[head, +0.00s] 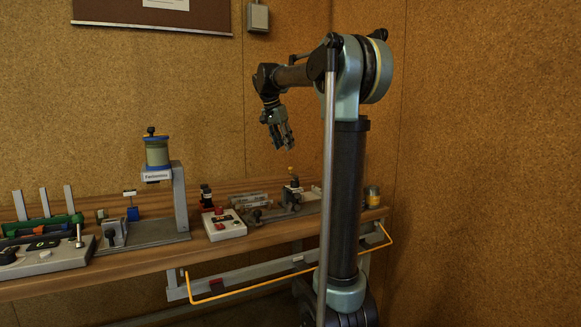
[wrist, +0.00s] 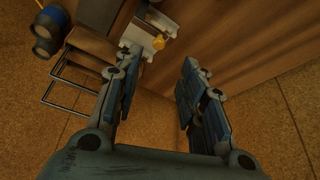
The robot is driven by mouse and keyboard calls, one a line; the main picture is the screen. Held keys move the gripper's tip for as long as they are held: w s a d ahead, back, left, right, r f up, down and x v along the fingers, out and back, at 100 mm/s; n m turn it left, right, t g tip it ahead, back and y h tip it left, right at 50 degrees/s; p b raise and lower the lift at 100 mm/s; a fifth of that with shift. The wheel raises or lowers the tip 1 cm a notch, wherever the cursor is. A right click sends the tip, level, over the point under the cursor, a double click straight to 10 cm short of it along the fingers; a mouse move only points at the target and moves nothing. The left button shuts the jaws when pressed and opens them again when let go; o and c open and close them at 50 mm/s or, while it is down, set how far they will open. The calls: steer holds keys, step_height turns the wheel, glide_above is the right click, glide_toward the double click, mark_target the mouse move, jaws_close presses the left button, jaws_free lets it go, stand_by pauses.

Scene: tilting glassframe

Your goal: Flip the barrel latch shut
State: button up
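My gripper (head: 285,138) is raised in the air above the right part of the bench, with its fingers pointing down. In the wrist view the two fingers (wrist: 158,65) are spread apart with nothing between them. My gripper touches nothing.
The wooden bench (head: 130,267) holds a white box with red buttons (head: 222,224), an upright bracket with a blue-ringed cylinder (head: 157,152), and a grey box (head: 45,256) at the left. An orange rail (head: 240,293) runs along the bench front. Cork walls stand behind and at right.

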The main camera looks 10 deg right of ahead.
steer(key=x, duration=1)
